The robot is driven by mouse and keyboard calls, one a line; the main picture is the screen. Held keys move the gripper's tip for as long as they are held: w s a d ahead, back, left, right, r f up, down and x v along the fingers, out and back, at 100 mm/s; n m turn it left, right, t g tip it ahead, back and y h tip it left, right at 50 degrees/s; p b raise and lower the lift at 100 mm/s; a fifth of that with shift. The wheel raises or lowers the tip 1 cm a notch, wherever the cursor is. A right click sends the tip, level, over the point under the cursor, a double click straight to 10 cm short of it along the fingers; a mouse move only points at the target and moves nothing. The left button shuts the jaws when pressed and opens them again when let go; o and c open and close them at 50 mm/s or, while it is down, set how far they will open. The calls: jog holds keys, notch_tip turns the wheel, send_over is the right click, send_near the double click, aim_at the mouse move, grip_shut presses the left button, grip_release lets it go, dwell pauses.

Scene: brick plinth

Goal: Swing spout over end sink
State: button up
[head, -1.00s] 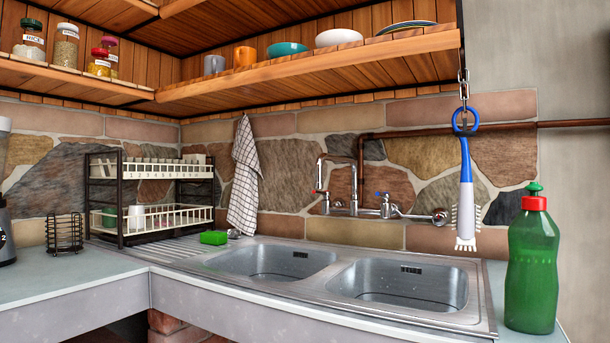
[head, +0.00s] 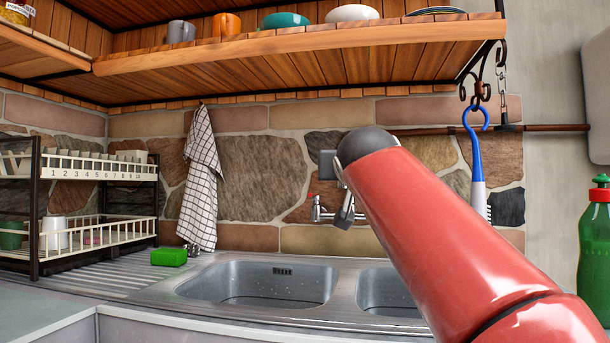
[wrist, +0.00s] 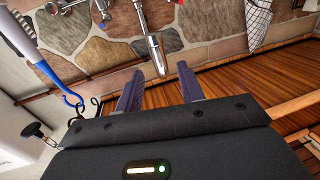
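The chrome spout (wrist: 155,50) shows in the wrist view, its end between the tips of my gripper's two dark fingers. My gripper (wrist: 160,68) is open around or just behind the spout's end; a gap shows on both sides, and I cannot tell whether either finger touches. In the head view my arm hides most of the tap, and the red-marked tap handle (head: 315,207) shows left of it. The left sink (head: 262,284) is in full view and empty. The right sink (head: 375,290) is partly hidden behind my arm.
A wooden shelf (head: 300,50) with dishes hangs above the tap. A blue-handled brush (head: 477,170) hangs to the right, and a green bottle (head: 595,245) stands at the right edge. A checked towel (head: 201,175), dish rack (head: 100,200) and green sponge (head: 169,257) are to the left.

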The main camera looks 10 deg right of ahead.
jog(key=w+p, duration=0.1)
jog(key=w, duration=0.1)
jog(key=w+p, duration=0.1)
jog(key=w, duration=0.1)
jog(key=w+d+p, duration=0.1)
jog(key=w, duration=0.1)
jog(key=shift+w+r+p, duration=0.25)
jog(key=shift+w+p, duration=0.05)
jog(key=shift+w, duration=0.1)
jog(key=shift+w+f, duration=0.15)
jog(key=shift+w, duration=0.25)
jog(key=shift+c, duration=0.2)
grip_shut()
